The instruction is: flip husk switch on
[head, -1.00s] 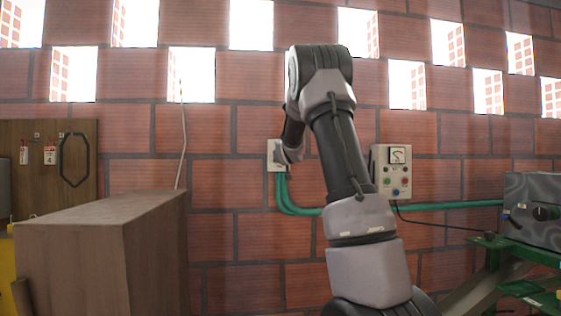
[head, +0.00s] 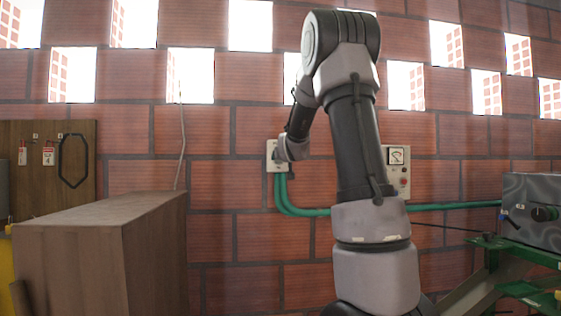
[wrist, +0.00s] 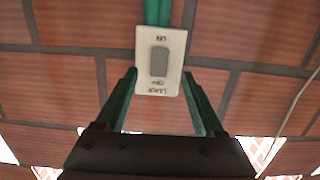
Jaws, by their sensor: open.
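The husk switch (head: 270,157) is a pale plate on the brick wall at the top of a green conduit. In the wrist view the switch (wrist: 159,60) appears upside down, with a grey rocker (wrist: 159,61), an ON mark at the conduit end and an OFF mark at the other. I cannot tell which way the rocker is tipped. My gripper (wrist: 160,74) is open and empty. Its two green fingers point at the wall, one on each side of the plate's OFF end. I cannot tell whether they touch it. In the head view my arm hides the fingers.
A grey control box (head: 397,170) with a gauge is on the wall to the right, partly hidden by my arm. A wooden cabinet (head: 75,255) stands at lower left. A grey machine (head: 535,205) on a green frame stands at right. A green conduit (head: 440,207) runs along the wall.

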